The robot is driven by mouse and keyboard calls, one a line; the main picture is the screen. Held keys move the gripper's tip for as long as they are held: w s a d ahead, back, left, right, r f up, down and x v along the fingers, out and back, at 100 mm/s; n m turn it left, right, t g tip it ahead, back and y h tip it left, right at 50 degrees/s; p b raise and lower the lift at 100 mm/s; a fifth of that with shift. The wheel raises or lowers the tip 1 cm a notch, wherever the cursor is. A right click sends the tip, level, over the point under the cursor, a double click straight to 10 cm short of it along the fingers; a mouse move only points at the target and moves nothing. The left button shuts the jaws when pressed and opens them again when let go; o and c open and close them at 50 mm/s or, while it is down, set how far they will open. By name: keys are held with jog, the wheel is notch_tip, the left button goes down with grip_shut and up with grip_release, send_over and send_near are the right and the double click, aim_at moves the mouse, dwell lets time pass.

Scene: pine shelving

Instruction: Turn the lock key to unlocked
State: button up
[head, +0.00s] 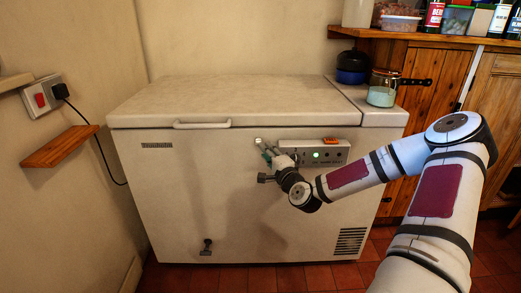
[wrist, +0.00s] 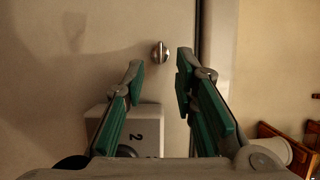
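The lock key (wrist: 160,52) is a small silver knob on the pale front of the chest freezer (head: 180,200). In the wrist view it lies just beyond my fingertips, roughly midway between them. I see no contact with it. In the head view the lock (head: 258,141) is a small spot left of the control panel (head: 318,146), close to my fingertips. My gripper (wrist: 160,68) is open and empty, with green-padded fingers either side of the key's line. In the head view my gripper (head: 267,151) is at the freezer front. I cannot tell the key's turned position.
The panel has a green light (head: 316,154) and an orange switch (head: 330,141). The lid handle (head: 202,125) is above left. A jar (head: 382,88) stands on the freezer's right end. A drain tap (head: 207,247) sticks out low. A small wall shelf (head: 60,146) is at left.

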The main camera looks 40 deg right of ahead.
jog(key=shift+b+x, duration=0.35)
jog(key=shift+x, duration=2.05)
grip_shut()
